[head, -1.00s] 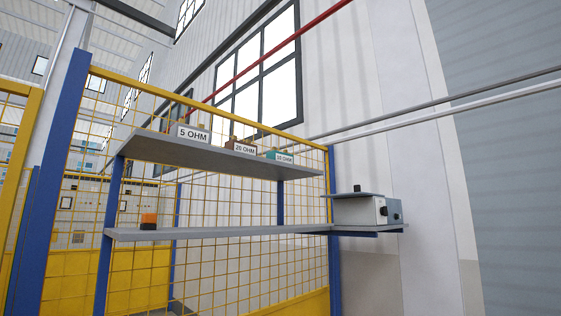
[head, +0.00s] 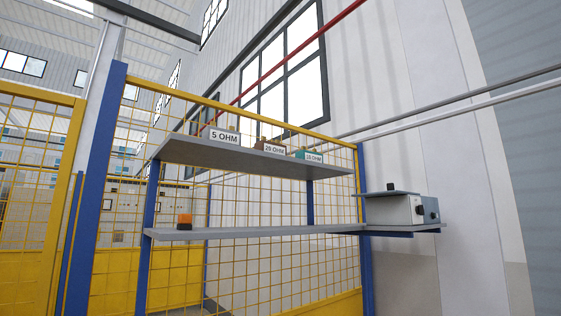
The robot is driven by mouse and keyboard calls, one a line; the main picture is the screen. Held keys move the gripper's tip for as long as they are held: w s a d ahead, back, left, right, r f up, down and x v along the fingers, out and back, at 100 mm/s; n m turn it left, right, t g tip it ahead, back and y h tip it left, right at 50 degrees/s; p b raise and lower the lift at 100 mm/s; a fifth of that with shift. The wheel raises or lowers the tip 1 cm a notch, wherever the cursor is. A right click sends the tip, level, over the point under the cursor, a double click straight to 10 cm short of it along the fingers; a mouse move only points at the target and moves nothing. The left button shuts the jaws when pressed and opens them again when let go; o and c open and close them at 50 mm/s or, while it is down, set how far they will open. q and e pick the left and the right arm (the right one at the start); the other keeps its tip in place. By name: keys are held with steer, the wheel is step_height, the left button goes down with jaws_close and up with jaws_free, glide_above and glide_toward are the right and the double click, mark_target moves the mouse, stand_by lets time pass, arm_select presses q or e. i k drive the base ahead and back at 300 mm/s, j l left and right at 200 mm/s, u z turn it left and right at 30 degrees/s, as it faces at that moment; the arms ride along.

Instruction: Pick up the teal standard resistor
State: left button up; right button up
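The teal resistor (head: 308,156) sits on the upper grey shelf (head: 240,160), toward its right end. Its white label is small and seems to read 10 OHM, though I cannot be sure. To its left on the same shelf stand a brown resistor (head: 263,145) with a white label and a white resistor (head: 225,137) marked 5 OHM. Neither of my grippers shows in the head view, and nothing touches the teal resistor.
Blue posts (head: 90,200) and yellow mesh fencing (head: 240,270) frame the shelves.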

mark_target(313, 155)
steer(key=i+l+u, duration=0.2)
steer(key=l+u, duration=0.15)
steer(key=l, duration=0.15)
steer(key=i+l+u, duration=0.1)
steer(key=l+u, duration=0.25)
steer(key=l, duration=0.15)
steer(key=l+u, duration=0.35)
steer(key=l, duration=0.2)
steer(key=l+u, duration=0.2)
steer(key=l, duration=3.2)
